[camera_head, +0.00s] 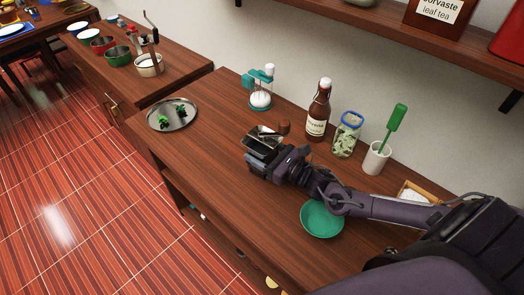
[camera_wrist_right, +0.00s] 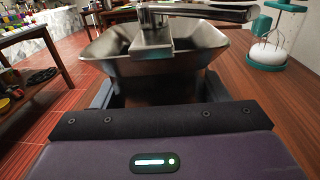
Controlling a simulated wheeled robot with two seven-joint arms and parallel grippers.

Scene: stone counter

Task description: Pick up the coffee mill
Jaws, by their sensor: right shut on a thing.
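The coffee mill (camera_head: 263,138) is at the end of my right arm in the head view, over the wooden counter. Its brown crank knob (camera_head: 284,127) shows beside it. My right gripper (camera_head: 259,155) is shut on the mill, with a finger on either side below the hopper. The mill's lower body is hidden by the gripper, and I cannot tell whether its base touches the counter. My left gripper is not in view.
A teal bowl (camera_head: 322,220) lies near my right forearm. A silver plate (camera_head: 172,115) is left.

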